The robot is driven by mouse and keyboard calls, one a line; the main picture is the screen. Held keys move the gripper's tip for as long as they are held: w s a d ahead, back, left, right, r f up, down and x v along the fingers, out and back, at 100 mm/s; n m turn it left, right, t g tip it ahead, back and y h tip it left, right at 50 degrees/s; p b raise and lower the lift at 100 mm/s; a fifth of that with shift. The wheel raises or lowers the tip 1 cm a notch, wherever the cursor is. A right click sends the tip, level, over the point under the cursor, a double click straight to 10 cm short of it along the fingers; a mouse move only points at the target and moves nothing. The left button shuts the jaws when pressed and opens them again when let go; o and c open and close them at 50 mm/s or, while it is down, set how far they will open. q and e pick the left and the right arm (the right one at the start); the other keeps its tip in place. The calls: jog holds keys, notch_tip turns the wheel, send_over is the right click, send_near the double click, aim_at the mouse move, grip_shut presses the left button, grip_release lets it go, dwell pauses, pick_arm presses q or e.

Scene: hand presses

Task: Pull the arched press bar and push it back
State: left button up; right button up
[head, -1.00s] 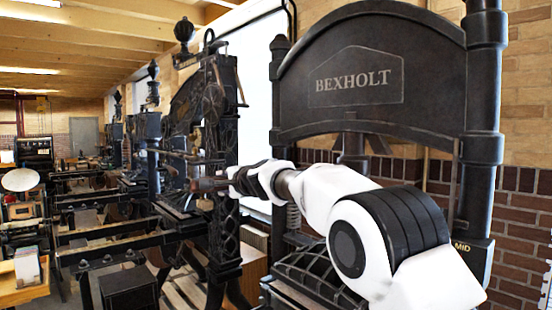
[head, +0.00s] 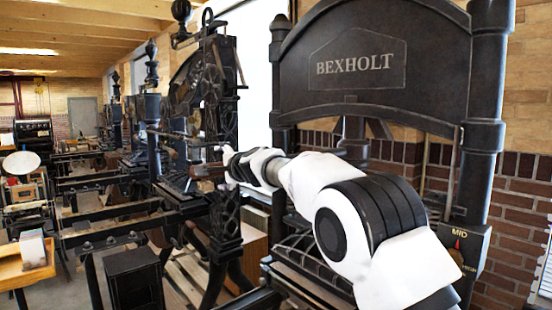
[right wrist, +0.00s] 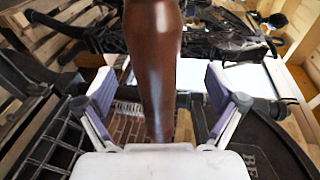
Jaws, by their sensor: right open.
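The arched black press (head: 440,60), marked BEXHOLT, stands at the right in the head view. The brown wooden grip of its bar (head: 208,171) sticks out left of my right gripper (head: 228,166). In the right wrist view the same grip (right wrist: 152,60) runs between the two fingers of my right gripper (right wrist: 160,88). The fingers are spread, with a gap on each side of the grip. The rest of the bar is hidden behind my right arm. My left gripper is not in view.
A box with a MID label and red pointer (head: 458,246) is on the press's right post. Another black press (head: 215,110) stands close behind the grip at the left. A brick wall (head: 515,200) is at the right.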

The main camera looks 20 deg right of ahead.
jog(key=b+v, duration=0.7)
jog(key=v, duration=0.2)
dwell(0.4)
